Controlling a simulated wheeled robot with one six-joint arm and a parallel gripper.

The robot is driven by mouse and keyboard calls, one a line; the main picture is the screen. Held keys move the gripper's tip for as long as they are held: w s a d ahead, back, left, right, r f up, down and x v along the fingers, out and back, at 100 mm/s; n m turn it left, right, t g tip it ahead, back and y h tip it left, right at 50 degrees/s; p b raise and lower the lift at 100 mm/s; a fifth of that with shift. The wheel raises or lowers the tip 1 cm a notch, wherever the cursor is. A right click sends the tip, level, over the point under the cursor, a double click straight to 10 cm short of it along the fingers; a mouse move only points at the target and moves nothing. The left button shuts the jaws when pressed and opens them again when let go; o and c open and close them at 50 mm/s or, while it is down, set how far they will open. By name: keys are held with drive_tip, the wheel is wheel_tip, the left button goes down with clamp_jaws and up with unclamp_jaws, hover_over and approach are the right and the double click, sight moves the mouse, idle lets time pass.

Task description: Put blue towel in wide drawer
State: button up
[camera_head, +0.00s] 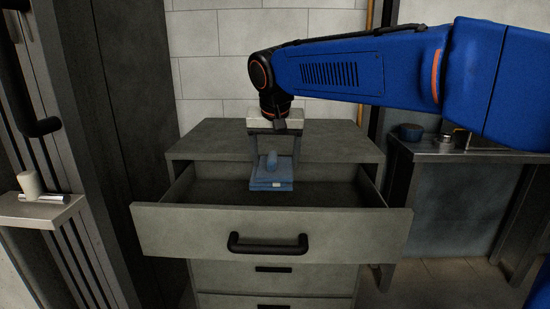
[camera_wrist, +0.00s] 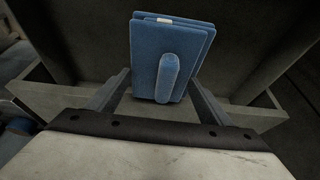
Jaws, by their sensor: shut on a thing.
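The blue towel (camera_head: 272,172) is a folded, flat stack with a rounded raised roll on its face and a small pale label at one edge. It also shows at the top of the wrist view (camera_wrist: 142,60). My gripper (camera_head: 273,181) points down over the open drawer, shut on the towel, with one finger at each side of it. The wide drawer (camera_head: 180,228) is the top one of the grey cabinet and is pulled out. The towel is over or within its opening; whether it touches the bottom I cannot tell. The visible drawer floor looks empty.
The cabinet top (camera_head: 215,140) behind the drawer is bare. Lower drawers are shut. A small shelf (camera_head: 40,211) at the left holds a pale cup (camera_head: 30,184). A dark side table (camera_head: 465,151) at the right carries a blue bowl (camera_head: 410,132).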

drive_tip(key=shift+f, duration=7)
drive_tip(key=shift+f, duration=0.4)
drive_tip(key=o, duration=1.8)
drive_tip(key=shift+r, duration=0.1)
drive_tip(key=v, duration=1.7)
drive_tip(key=shift+s, duration=0.15)
